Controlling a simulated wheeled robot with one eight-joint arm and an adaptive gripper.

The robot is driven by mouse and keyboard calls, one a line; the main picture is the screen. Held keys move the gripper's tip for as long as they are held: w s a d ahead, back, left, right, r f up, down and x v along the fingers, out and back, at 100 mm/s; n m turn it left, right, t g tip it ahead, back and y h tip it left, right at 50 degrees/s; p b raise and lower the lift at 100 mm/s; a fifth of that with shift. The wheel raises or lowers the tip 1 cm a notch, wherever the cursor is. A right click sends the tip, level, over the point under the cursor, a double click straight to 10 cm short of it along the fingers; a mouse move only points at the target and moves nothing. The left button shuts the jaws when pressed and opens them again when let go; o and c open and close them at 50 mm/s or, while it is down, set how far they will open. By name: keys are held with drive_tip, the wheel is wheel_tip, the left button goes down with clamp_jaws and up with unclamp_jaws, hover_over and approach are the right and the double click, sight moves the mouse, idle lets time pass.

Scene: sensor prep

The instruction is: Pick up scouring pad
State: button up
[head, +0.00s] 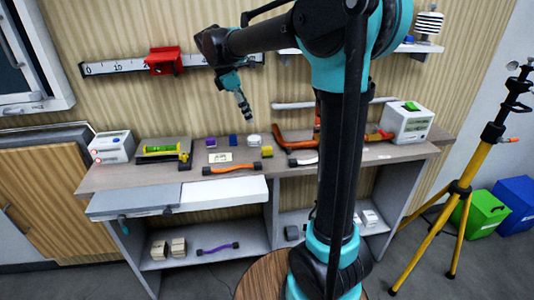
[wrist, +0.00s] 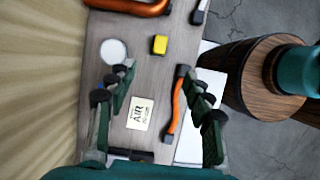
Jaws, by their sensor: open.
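A small yellow block (head: 267,151), the most pad-like thing here, lies on the workbench (head: 140,174); I cannot confirm it is the scouring pad. In the wrist view the yellow block (wrist: 160,44) lies beyond my fingertips, nearly centred between them. My gripper (head: 247,114) hangs above the bench, pointing down, apart from everything on it. In the wrist view my gripper (wrist: 157,76) is open, with nothing between its fingers. A purple block (head: 211,142) and a blue block (head: 233,140) lie left of the yellow one.
A white round object (head: 253,140) lies behind the yellow block. A card marked AIR (head: 220,157) and an orange-handled tool (head: 232,169) lie nearby. An orange curved tool (head: 294,138) lies to the right. A wall rail with a red clamp (head: 164,60) is behind.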

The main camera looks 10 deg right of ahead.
sight(267, 148)
drive_tip(key=x, duration=1.7)
drive_tip(key=shift+d, duration=0.1)
clamp_jaws()
wheel_tip(267, 148, up, 20)
idle(0.5)
